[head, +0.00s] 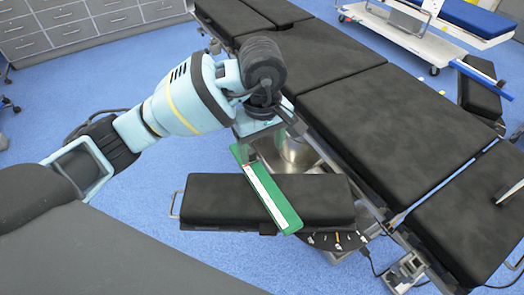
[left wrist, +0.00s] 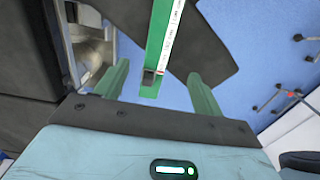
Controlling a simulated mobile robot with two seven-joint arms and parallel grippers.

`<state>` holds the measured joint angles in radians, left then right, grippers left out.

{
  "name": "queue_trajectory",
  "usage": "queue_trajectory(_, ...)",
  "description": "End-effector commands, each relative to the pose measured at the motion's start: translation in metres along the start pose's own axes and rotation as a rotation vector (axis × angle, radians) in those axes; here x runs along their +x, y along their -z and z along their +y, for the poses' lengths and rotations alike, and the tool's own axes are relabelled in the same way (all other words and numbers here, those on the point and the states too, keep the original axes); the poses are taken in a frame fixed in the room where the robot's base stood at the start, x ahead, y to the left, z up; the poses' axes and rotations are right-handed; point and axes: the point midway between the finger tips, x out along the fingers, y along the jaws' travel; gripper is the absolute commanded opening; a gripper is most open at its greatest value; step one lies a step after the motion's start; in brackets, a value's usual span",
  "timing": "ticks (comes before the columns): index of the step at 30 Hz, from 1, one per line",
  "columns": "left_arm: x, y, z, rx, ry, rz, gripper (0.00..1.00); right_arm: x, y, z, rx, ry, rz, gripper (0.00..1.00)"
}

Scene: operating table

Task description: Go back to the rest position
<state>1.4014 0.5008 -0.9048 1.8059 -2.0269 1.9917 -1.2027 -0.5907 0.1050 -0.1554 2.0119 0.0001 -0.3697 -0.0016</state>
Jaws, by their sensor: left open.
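My left arm comes in from the left in the head view, and its gripper (head: 260,133) hangs over the near side of the operating table (head: 375,110). In the left wrist view the left gripper (left wrist: 158,70) is open, its two green fingers apart. A long green box (head: 268,190) with a white label strip lies slantwise across a black padded board (head: 325,200). In the left wrist view the green box (left wrist: 157,40) shows beyond and between the fingers, with no visible grip on it. My right gripper is not in view.
Small items lie on a dark tray (head: 330,241) below the board. Grey drawer cabinets (head: 70,25) stand at the back left. Blue floor (head: 110,72) is free around my arm.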

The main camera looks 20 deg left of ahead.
Motion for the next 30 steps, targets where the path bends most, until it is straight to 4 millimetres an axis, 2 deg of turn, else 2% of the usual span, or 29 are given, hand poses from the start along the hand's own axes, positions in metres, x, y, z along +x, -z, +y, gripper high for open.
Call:
queue_trajectory(14, 0.000, 0.000, 0.000, -0.001, -0.001, 0.000, 0.69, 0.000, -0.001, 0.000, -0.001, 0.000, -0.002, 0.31)
queue_trajectory(17, 0.003, -0.007, 0.001, -0.002, -0.007, -0.031, 0.69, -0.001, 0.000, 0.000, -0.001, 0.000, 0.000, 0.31)
queue_trajectory(20, 0.015, -0.032, 0.002, -0.014, -0.025, -0.144, 0.69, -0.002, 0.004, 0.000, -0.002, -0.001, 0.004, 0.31)
queue_trajectory(23, 0.028, -0.075, 0.003, -0.056, -0.054, -0.351, 0.69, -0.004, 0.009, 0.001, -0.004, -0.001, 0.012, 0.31)
queue_trajectory(24, 0.031, -0.096, 0.002, -0.084, -0.063, -0.454, 0.69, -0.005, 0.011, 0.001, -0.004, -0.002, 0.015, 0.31)
queue_trajectory(27, 0.031, -0.144, 0.001, -0.180, -0.076, -0.720, 0.69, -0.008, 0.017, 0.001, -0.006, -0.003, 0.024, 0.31)
queue_trajectory(30, 0.020, -0.183, 0.000, -0.304, -0.068, -0.983, 0.69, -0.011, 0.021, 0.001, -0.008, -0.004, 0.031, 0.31)
